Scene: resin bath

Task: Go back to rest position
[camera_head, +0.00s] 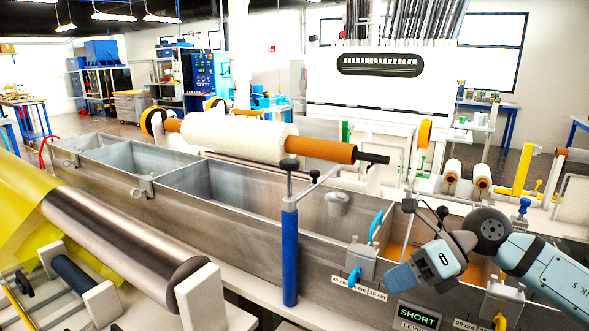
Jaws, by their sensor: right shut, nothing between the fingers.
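My right arm, pale blue and grey, comes in from the right edge. My right gripper (402,277) hangs over the front side of the metal bath near its right end, with its fingers pointing left and down. It is shut and holds nothing. My left gripper is not in view. The long grey metal bath (255,222) is split into several compartments; the right one near my gripper has an orange-brown floor or content, partly hidden by my arm.
A white roll (235,135) on an orange core lies above the bath, near a blue post (290,255). A large steel roller (120,235) with yellow film fills the lower left. A green "SHORT" level display (417,316) and blue and yellow valves sit close to my gripper.

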